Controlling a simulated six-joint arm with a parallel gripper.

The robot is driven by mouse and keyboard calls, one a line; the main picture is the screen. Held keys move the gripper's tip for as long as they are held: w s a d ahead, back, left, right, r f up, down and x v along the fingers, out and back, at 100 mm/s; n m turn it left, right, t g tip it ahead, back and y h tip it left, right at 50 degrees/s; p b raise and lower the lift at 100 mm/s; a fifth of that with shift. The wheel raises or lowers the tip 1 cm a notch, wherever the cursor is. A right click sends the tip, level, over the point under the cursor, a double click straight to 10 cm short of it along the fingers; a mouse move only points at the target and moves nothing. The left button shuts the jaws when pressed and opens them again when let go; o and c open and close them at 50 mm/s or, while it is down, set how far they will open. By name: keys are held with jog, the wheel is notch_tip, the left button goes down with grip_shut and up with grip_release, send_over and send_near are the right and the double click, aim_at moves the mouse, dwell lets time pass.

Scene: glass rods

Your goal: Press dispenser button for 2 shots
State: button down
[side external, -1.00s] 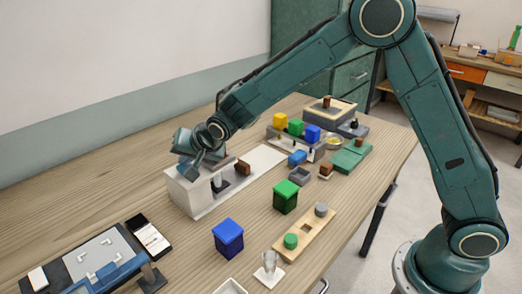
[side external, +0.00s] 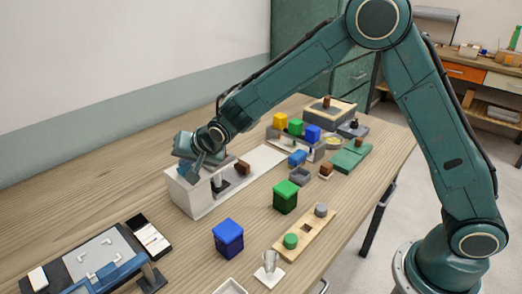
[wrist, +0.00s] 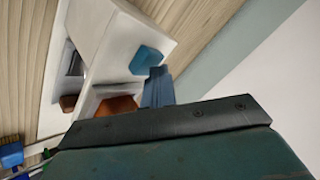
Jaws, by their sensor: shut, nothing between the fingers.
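The white dispenser (side external: 193,203) stands on the table at the left, below my gripper. Its blue button (wrist: 149,59) shows on the white top in the wrist view; in the side view my gripper hides it. My gripper (side external: 196,178) is over the dispenser top with its fingers shut and nothing between them. In the wrist view my blue-grey fingers (wrist: 158,88) are right beside the button in the picture. I cannot tell whether they touch it.
A blue box (side external: 228,238) and a green box (side external: 286,197) stand in front of the dispenser. A wooden board (side external: 305,232) with round pegs and a clear cup (side external: 269,263) are nearer. Bare table lies behind the dispenser.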

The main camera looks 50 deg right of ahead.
jog(key=shift+r, duration=0.1)
dwell(0.3)
jog(key=shift+r, duration=0.95)
jog(key=shift+r, duration=0.1)
jog(key=shift+r, duration=2.45)
dwell(0.8)
notch_tip(320, 180, up, 4)
jog(key=shift+f, duration=0.1)
jog(key=shift+f, duration=0.2)
dwell(0.4)
jog(key=shift+f, duration=4.25)
